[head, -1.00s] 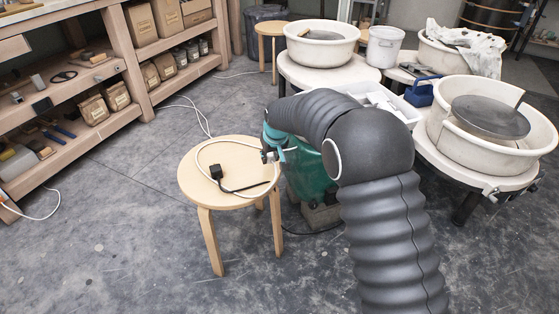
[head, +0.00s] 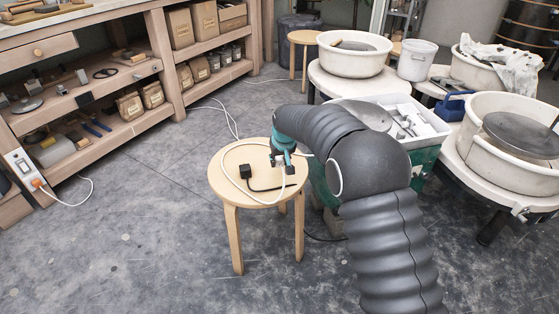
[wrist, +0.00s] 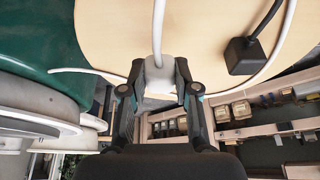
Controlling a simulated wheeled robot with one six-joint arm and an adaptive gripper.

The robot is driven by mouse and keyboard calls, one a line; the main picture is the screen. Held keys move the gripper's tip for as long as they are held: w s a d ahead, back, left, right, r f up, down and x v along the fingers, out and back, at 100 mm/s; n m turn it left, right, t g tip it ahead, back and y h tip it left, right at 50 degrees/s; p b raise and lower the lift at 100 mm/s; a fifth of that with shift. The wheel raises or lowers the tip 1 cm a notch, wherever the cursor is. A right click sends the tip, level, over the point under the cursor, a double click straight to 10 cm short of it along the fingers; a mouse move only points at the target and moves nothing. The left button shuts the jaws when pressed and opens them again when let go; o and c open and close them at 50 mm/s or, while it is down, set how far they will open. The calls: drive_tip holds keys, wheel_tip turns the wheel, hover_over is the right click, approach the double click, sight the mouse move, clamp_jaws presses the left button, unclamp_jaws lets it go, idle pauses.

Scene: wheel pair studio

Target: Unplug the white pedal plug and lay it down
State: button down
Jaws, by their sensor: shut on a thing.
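My gripper (wrist: 160,90) is shut on the white plug (wrist: 159,70); the plug sits between the two fingers in the wrist view, with its white cord running up out of it. In the head view my gripper (head: 284,165) points down over the right part of the round wooden stool (head: 232,190). The plug is hardly visible there, and I cannot tell whether it touches the stool top. A black plug (head: 245,171) with a black cord lies on the stool, left of my gripper. It also shows in the wrist view (wrist: 244,56).
A white cord (head: 230,157) loops over the stool. A power strip (head: 20,164) with an orange plug (head: 37,184) is on the shelf unit at left. A green wheel body with a white tray (head: 428,124) stands right of the stool. Floor at left is clear.

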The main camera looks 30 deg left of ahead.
sight(279, 167)
drive_tip(key=shift+f+b, duration=1.15)
drive_tip(key=shift+f, duration=0.9)
drive_tip(key=c, duration=0.8)
unclamp_jaws()
drive_tip(key=shift+p+v, duration=0.45)
drive_tip(key=shift+v, duration=1.05)
drive_tip(key=v, duration=1.2)
drive_tip(key=shift+s+d+f, duration=0.1)
